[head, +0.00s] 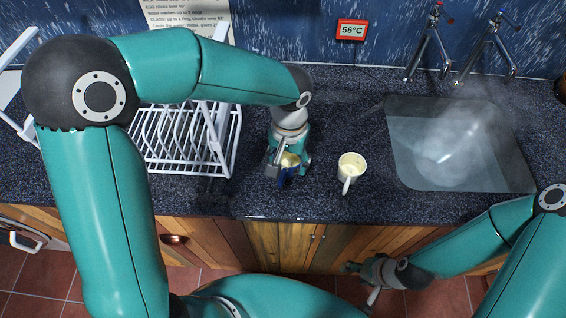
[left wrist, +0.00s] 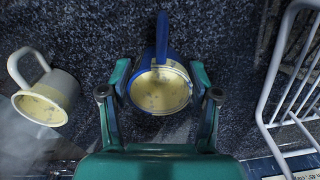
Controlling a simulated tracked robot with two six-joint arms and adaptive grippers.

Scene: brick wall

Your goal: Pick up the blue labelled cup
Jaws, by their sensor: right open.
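The blue cup (head: 287,178) stands on the dark counter near its front edge, mostly hidden by my left gripper (head: 282,160). In the left wrist view, the blue cup (left wrist: 163,58) has its handle pointing up the picture and a yellowish, speckled inside. The fingers of my left gripper (left wrist: 160,78) are on both sides of it, very close to its wall. I cannot tell whether they touch or grip it. No label is readable. My right gripper (head: 361,282) is open and empty, low in front of the wooden cabinets.
A white cup (head: 352,160) with a yellowish inside stands right of the blue cup; it also shows in the left wrist view (left wrist: 62,85). A white dish rack (head: 185,150) is on the left. A steaming sink (head: 408,165) with taps is on the right. A 56°C display (head: 351,30) hangs behind.

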